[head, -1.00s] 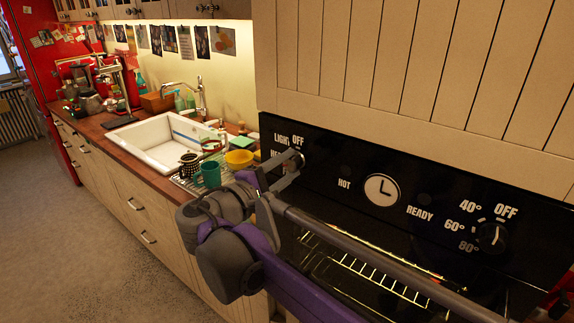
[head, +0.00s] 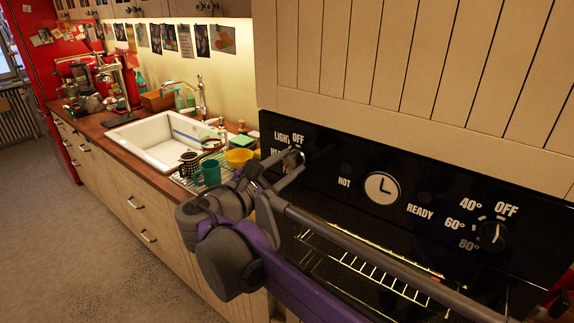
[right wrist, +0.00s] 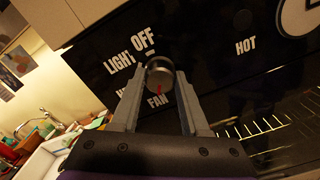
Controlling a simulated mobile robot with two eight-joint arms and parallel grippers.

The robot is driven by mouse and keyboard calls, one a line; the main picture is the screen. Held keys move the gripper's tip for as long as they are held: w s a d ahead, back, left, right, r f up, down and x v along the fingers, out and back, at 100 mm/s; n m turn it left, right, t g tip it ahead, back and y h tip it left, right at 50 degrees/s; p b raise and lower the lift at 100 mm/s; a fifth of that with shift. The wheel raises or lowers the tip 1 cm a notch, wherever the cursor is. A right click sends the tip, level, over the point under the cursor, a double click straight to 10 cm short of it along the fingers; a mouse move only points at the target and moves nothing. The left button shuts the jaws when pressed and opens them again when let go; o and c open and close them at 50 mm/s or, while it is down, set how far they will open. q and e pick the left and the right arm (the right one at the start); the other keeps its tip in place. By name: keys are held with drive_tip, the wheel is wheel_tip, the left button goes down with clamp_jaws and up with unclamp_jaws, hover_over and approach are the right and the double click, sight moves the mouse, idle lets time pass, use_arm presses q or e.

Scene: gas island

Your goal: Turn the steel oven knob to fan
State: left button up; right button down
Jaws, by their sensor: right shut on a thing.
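The steel oven knob (right wrist: 159,72) is a round metal knob on the black oven panel, with a red mark at its lower edge in the right wrist view. The mark points toward the FAN label (right wrist: 157,101). LIGHT and OFF labels sit above the knob. My right gripper (right wrist: 160,76) is shut on the knob, one finger on each side. In the head view the right gripper (head: 291,164) reaches the panel's left end and mostly hides the knob. My left gripper is not in view.
The oven's long handle bar (head: 370,252) runs below the panel, close to my right wrist. A temperature knob (head: 491,235) and a clock dial (head: 382,188) are farther right. A teal mug (head: 208,173), a yellow bowl (head: 239,158) and the sink (head: 160,140) lie left.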

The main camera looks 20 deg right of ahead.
idle(0.5)
drive_tip(key=shift+c, duration=2)
unclamp_jaws()
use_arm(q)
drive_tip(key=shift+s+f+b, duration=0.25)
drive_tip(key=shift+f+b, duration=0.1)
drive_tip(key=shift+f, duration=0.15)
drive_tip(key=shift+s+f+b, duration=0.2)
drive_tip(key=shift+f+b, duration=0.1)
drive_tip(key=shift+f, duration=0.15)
use_arm(e)
drive_tip(key=v, duration=1.1)
drive_tip(key=shift+d, duration=0.1)
